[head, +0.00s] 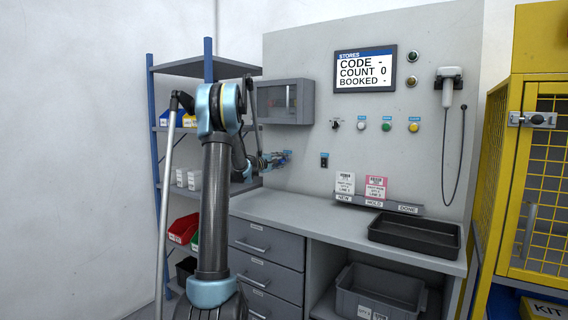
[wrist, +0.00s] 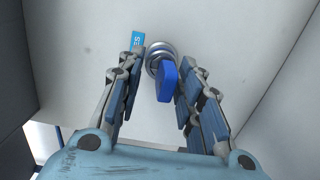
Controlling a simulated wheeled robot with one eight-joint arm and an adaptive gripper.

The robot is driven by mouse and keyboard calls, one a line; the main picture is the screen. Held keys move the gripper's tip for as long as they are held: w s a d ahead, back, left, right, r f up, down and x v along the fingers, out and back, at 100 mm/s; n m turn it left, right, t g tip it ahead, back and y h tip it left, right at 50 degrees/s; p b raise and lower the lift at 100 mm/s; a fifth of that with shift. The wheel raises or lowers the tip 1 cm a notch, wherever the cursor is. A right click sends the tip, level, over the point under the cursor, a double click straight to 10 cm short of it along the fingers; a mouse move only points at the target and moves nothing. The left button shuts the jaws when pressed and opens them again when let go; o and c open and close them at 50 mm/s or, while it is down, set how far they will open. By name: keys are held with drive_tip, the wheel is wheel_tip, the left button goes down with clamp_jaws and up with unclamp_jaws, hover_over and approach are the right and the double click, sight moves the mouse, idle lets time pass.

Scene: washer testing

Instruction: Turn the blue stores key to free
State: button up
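The blue stores key (wrist: 167,82) sits in a round silver lock (wrist: 158,50) on the grey wall panel. Its blue head points out toward the wrist camera. A blue label (wrist: 138,42), partly hidden by the left finger, is beside the lock. My gripper (wrist: 160,72) is open, with one finger on each side of the key. The key is nearer the right finger, and I cannot tell whether they touch. In the head view my gripper (head: 272,161) is at the panel, left of a small black switch (head: 324,160), and the key is mostly hidden.
A grey wall cabinet (head: 285,101) juts out above my gripper. The grey worktop (head: 300,214) lies below, with a card rack (head: 380,204) and black tray (head: 415,236). A shelf unit (head: 208,60) stands at left and a yellow cage (head: 535,180) at right.

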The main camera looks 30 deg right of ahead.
drive_tip(key=s+a+f+m+y, duration=0.1)
drive_tip(key=s+a+f+y, duration=0.1)
drive_tip(key=s+a, duration=0.6)
drive_tip(key=s+a+f+m+g+y, duration=0.15)
drive_tip(key=s+a, duration=0.25)
drive_tip(key=a, duration=0.8)
drive_tip(key=s+a+f+m+y, duration=0.1)
drive_tip(key=s+a+f+y, duration=0.2)
drive_tip(key=s+a, duration=0.5)
drive_tip(key=s+a+f+y, duration=0.3)
drive_tip(key=s+a+f, duration=0.3)
drive_tip(key=s+a, duration=0.2)
drive_tip(key=s+a+f+g+y, duration=0.1)
drive_tip(key=s+a+f+y, duration=0.3)
drive_tip(key=s+a+f, duration=0.3)
drive_tip(key=s+a+f+g+y, duration=0.1)
drive_tip(key=s+a+f+y, duration=0.2)
drive_tip(key=s+a+f, duration=0.4)
drive_tip(key=s+a, duration=0.3)
drive_tip(key=a, duration=0.6)
drive_tip(key=shift+s+f+y, duration=0.15)
drive_tip(key=shift+s+y, duration=0.05)
drive_tip(key=shift+y, duration=0.15)
